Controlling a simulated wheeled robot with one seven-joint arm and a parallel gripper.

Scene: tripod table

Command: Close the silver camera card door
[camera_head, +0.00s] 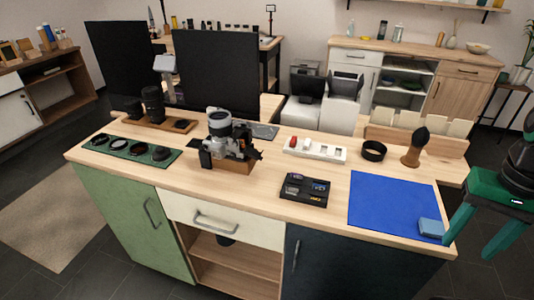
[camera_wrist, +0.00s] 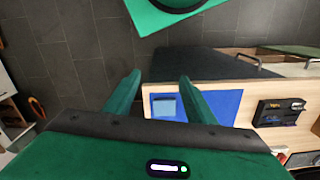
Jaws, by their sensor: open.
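The silver camera (camera_head: 220,130) stands on a small wooden block near the middle of the table, in the head view. Its card door is too small to make out, so I cannot tell how it stands. The camera does not show in the wrist view. My green gripper (camera_head: 476,234) is at the right edge of the head view, beside the table's right end and far from the camera. In the wrist view my gripper's two fingers (camera_wrist: 155,90) are spread apart with nothing between them.
A blue mat (camera_head: 390,202) with a light-blue block (camera_head: 431,228) lies at the table's right end. A black card tray (camera_head: 305,190) lies between mat and camera. A green lens mat (camera_head: 130,149) is left of the camera. Dark monitors (camera_head: 215,70) stand behind it.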

